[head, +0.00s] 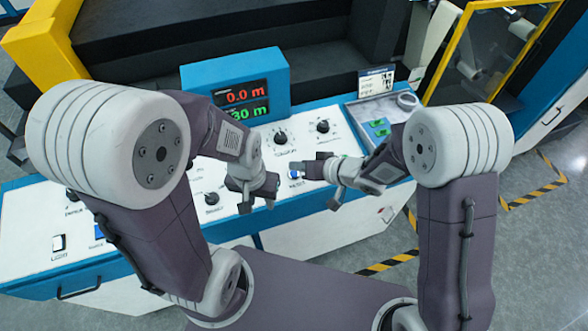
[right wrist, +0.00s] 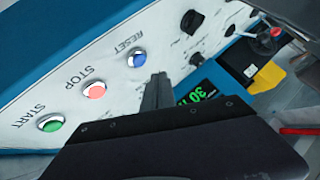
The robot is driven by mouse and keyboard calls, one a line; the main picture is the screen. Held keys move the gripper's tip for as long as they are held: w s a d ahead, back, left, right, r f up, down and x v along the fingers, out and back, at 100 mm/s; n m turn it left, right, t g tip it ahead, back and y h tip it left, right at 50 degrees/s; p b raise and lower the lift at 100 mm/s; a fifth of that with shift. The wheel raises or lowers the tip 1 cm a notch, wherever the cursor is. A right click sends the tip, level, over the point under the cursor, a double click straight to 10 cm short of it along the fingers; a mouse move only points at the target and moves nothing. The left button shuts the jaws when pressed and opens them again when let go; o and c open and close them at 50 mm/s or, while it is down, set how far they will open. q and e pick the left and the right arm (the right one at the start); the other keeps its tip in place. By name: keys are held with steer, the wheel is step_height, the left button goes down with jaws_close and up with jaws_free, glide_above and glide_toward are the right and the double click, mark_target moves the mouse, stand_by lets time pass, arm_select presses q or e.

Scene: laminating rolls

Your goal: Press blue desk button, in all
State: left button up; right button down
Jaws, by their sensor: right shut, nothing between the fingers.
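The blue button (head: 295,174) sits on the white sloped desk panel, just left of my right gripper's fingertips in the head view. In the right wrist view the blue button (right wrist: 137,58) is labelled RESET, in a row with a red STOP button (right wrist: 94,90) and a green START button (right wrist: 51,123). My right gripper (head: 307,170) is shut and empty; its fingers (right wrist: 157,88) are close beside the blue button. I cannot tell whether they touch the panel. My left gripper (head: 268,195) hangs over the panel left of the button; its finger opening is unclear.
A blue display box (head: 235,82) reading 0.0 m and 30 m stands behind the panel. Black knobs (head: 280,137) are spread over the panel. A grey tray (head: 383,112) with green items lies at the right. A yellow-framed machine (head: 450,50) stands beyond.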

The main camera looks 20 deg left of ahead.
steer(key=r, duration=0.1)
steer(key=r+p, duration=0.2)
steer(key=shift+s+d, duration=0.15)
steer(key=shift+s, duration=0.1)
stand_by(0.5)
